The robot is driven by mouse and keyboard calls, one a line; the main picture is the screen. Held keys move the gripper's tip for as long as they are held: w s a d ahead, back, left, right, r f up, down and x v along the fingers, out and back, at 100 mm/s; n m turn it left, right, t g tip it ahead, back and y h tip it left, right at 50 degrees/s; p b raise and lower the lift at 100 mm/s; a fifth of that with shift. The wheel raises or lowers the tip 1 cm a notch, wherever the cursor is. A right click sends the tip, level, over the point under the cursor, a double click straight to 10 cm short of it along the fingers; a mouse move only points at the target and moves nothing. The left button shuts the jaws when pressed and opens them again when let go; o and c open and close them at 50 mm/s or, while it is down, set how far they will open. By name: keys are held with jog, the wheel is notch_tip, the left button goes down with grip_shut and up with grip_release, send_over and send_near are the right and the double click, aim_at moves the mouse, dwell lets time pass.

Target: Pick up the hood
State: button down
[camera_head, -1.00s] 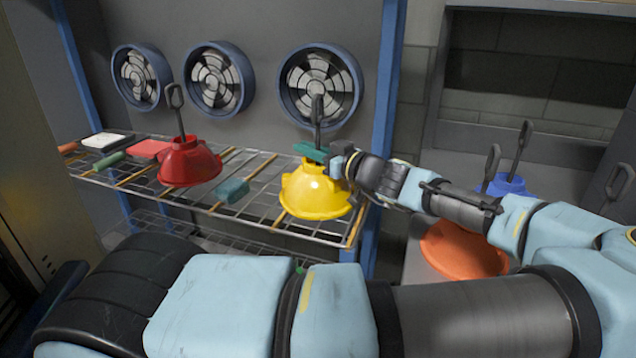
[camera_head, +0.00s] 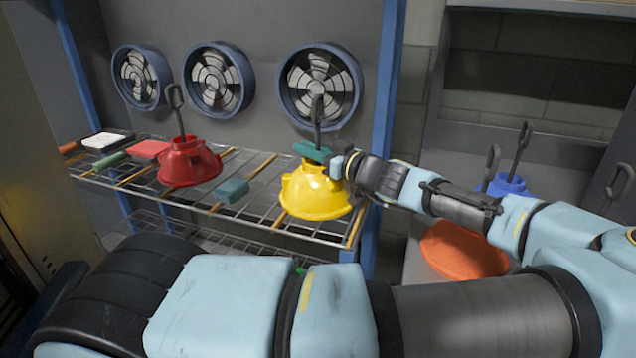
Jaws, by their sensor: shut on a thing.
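A yellow hood (camera_head: 314,194) with a dark upright handle (camera_head: 317,112) is at the right end of the wire shelf. My gripper (camera_head: 326,158) reaches in from the right and is shut at the top of the yellow hood, around the base of its handle. The exact grip is partly hidden by the gripper. A red hood (camera_head: 189,163) with a similar dark handle stands upright further left on the same shelf. I cannot tell whether the yellow hood touches the shelf.
The wire shelf (camera_head: 262,170) also carries a teal block (camera_head: 232,191), a red item (camera_head: 148,149) and a green-handled tool (camera_head: 111,160). A blue post (camera_head: 386,120) stands just behind my arm. An orange hood (camera_head: 463,248) and a blue hood (camera_head: 507,184) are at the right.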

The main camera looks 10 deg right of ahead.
notch_tip(320, 180, up, 10)
jog(key=b, duration=0.2)
dwell(0.4)
dwell(0.7)
